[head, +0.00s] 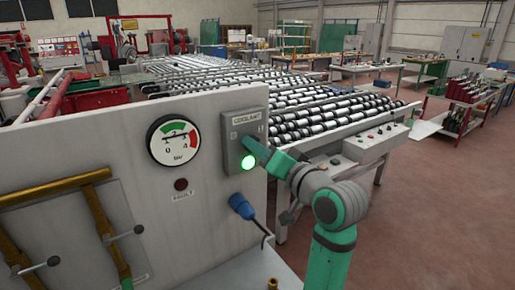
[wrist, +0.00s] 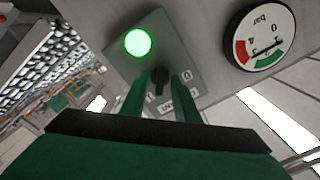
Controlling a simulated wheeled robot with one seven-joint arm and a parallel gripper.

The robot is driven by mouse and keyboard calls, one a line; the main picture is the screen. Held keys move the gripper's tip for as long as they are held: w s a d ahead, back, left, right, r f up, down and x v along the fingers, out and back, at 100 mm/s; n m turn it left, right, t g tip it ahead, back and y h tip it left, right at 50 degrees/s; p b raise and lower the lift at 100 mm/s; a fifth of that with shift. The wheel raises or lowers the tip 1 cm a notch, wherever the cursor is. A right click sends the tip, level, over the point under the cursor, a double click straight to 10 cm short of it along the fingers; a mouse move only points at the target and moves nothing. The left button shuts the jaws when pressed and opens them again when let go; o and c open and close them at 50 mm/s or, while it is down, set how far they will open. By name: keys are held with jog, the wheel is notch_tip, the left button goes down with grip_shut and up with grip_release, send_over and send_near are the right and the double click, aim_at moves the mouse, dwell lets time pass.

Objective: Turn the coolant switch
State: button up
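The coolant switch is a black knob (wrist: 158,82) on a grey box (head: 236,127) labelled COOLANT, fixed to the pale machine panel. A round lamp on the box glows green (head: 248,162); it also shows in the wrist view (wrist: 138,42). In the wrist view, marks 0 and 1 sit by the knob. My green gripper (wrist: 166,80) is right at the box, with its two fingers apart and the knob showing between their tips. The knob looks close to the left finger; I cannot tell whether they touch. In the head view my gripper (head: 257,148) hides the knob.
A pressure gauge (head: 173,140) is left of the box, with a dark red fault light (head: 181,184) below it. A blue plug (head: 242,206) with a cable is under the box. Brass pipes (head: 60,188) with valve handles are at left. A roller conveyor (head: 310,122) stands behind.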

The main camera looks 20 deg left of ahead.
jog(key=v, duration=1.1)
